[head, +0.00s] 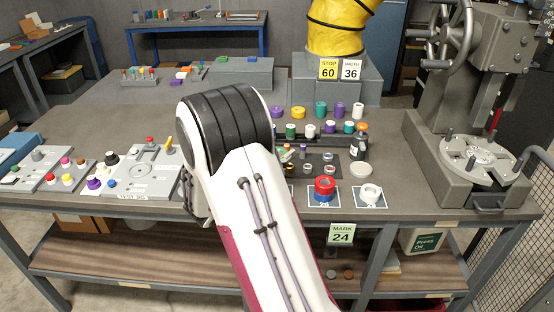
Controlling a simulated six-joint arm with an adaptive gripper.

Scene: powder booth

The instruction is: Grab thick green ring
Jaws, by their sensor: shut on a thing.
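My arm fills the lower middle of the head view, and its black-banded joint hides the bench behind it. Only a dark edge of my gripper (190,200) shows at the left of the arm, low over the bench. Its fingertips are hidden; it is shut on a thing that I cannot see. On the bench right of the arm stand a green ring-like piece (290,131) in the nearer row, a teal one (321,108) in the farther row and another teal-green one (349,127) at the nearer row's right. I cannot tell how thick each is.
A grey fixture plate (140,183) with knobs is at left. A press (480,165) stands at right. A yellow duct (338,28) rises behind.

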